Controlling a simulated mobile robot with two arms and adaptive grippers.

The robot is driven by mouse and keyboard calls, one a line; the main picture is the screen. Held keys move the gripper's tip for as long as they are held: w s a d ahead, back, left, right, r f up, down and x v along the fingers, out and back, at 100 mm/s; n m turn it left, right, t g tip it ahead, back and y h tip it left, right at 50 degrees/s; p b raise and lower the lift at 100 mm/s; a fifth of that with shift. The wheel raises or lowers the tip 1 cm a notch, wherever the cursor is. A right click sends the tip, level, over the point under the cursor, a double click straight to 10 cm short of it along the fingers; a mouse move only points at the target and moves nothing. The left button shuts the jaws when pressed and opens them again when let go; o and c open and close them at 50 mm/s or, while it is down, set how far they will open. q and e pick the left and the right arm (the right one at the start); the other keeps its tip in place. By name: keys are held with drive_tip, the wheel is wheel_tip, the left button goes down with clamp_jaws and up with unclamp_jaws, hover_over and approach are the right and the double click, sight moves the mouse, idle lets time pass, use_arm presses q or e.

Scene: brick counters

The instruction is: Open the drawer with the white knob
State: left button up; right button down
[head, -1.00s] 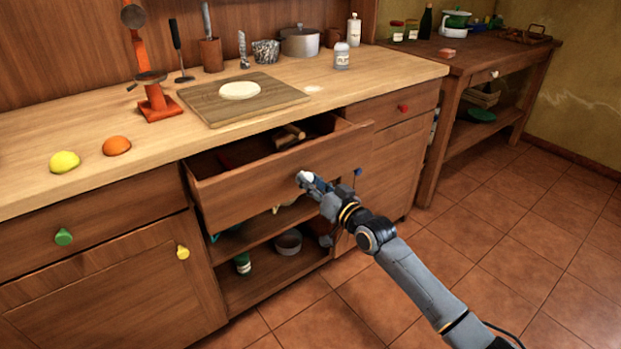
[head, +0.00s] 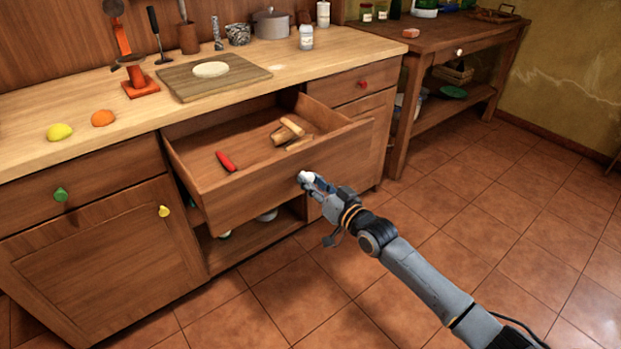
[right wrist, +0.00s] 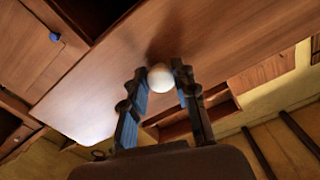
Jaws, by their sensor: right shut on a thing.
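The drawer (head: 250,195) with the white knob is pulled well out from under the counter. A red-handled item (head: 226,161) and some wooden pieces (head: 287,132) lie inside it. My right gripper (head: 308,179) is shut on the white knob (head: 302,176) at the drawer's front. In the right wrist view the white knob (right wrist: 160,78) sits between the two fingertips, against the drawer front (right wrist: 110,75). My left gripper is not in view.
A drawer with a green knob (head: 61,194) and a door with a yellow knob (head: 164,211) are shut at left. A red-knob drawer (head: 363,84) is shut at right. The tiled floor (head: 480,210) in front is clear.

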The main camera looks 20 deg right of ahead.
drive_tip(key=shift+s, duration=0.1)
idle(0.3)
drive_tip(key=c, duration=1)
unclamp_jaws()
drive_tip(key=shift+c, duration=0.2)
drive_tip(key=v, duration=1.2)
